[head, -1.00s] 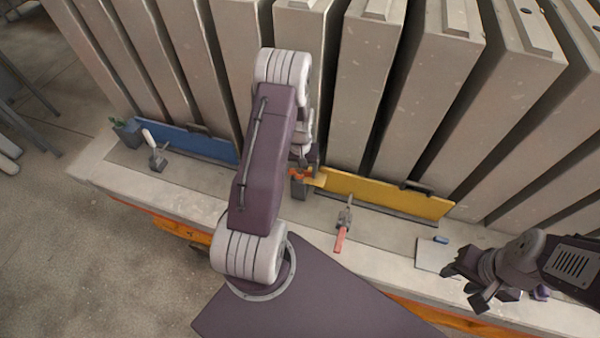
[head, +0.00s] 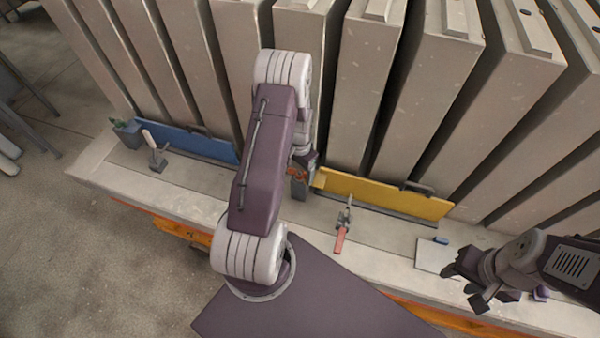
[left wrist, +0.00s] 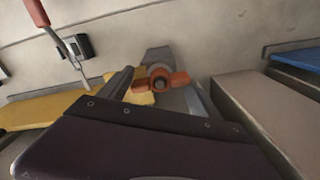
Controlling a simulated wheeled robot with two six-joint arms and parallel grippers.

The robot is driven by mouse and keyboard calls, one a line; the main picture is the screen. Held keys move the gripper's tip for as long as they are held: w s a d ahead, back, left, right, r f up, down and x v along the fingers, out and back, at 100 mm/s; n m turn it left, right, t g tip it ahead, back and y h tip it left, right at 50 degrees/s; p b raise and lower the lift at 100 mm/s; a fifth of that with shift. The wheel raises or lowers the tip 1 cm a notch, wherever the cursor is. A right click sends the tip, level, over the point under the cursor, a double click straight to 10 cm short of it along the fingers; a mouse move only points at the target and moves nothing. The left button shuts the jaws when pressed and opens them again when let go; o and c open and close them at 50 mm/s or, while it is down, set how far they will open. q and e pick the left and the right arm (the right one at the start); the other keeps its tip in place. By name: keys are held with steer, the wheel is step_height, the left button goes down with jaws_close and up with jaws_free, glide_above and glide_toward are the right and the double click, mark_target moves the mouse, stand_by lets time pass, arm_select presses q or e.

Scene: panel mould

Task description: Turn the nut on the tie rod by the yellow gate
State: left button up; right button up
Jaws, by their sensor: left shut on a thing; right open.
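The yellow gate (head: 385,194) stands along the foot of the grey panels, right of my left arm. It also shows in the left wrist view (left wrist: 55,108). At its left end is an orange winged nut (head: 296,174), around the dark round end of the tie rod (left wrist: 159,84). My left gripper (head: 302,172) is at the nut (left wrist: 178,79), with one finger on each side, shut on it. The arm hides part of this spot in the head view. My right gripper (head: 466,286) is open and empty above the ledge at the right.
A toggle clamp with a red handle (head: 341,238) stands on the ledge in front of the yellow gate. A blue gate (head: 190,143), another clamp (head: 156,157) and a small pot (head: 128,132) are at the left. A pale plate (head: 434,257) and blue item (head: 441,240) lie near my right gripper.

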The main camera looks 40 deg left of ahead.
arm_select(q)
steer(key=m, duration=0.2)
steer(key=shift+s+a+f+m, duration=0.1)
steer(key=shift+s+a+m, duration=0.05)
steer(key=shift+a+m, duration=0.15)
jaws_close()
steer(key=shift+d+m, duration=0.15)
steer(key=shift+m, duration=0.25)
steer(key=shift+d, duration=0.2)
steer(key=shift+a, duration=0.1)
steer(key=shift+m, duration=0.7)
steer(key=shift+w+m, duration=0.2)
steer(key=shift+m, duration=0.9)
arm_select(e)
steer(key=shift+r, duration=0.1)
